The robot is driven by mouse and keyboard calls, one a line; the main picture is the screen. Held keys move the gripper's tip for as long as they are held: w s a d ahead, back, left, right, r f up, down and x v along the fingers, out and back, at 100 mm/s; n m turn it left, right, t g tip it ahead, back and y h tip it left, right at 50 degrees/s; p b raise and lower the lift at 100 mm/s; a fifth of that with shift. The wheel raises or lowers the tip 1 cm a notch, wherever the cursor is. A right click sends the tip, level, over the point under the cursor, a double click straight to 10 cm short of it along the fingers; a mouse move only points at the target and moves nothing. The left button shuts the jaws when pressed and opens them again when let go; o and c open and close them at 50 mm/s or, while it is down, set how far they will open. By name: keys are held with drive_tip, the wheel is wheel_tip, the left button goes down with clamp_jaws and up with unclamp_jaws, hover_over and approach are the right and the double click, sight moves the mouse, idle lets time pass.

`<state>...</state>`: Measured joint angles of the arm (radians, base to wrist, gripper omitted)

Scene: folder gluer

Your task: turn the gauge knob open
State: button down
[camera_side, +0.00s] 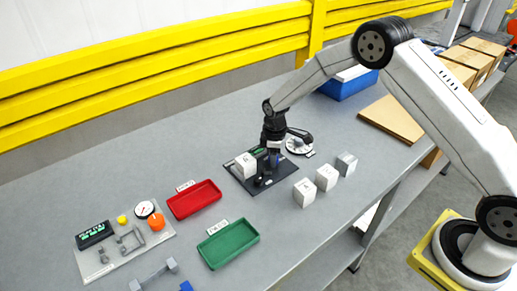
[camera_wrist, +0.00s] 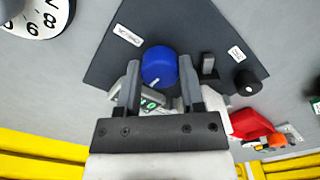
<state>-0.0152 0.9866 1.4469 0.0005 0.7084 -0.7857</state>
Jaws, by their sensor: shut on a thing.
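The blue round knob (camera_wrist: 159,62), with a pale pointer line on its face, sits on a dark panel (camera_wrist: 112,62) in the wrist view. I take it to be the gauge knob. My gripper (camera_wrist: 159,75) has one finger on each side of the knob and is shut on it. In the side view my gripper (camera_side: 269,170) points down over the dark panel (camera_side: 284,170), and the knob is mostly hidden behind the fingers. A white numbered dial (camera_wrist: 38,14) is at the upper left of the wrist view; it also shows in the side view (camera_side: 299,146).
A small black knob (camera_wrist: 247,82) and an upright lever (camera_wrist: 208,65) stand on the panel beside my right-hand finger. A white box (camera_side: 246,165) is close left of my gripper; several white boxes (camera_side: 326,178) stand right. Red (camera_side: 194,200) and green (camera_side: 228,244) trays lie left.

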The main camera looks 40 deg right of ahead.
drive_tip(key=shift+c, duration=1)
unclamp_jaws()
drive_tip(key=shift+r, duration=3.9)
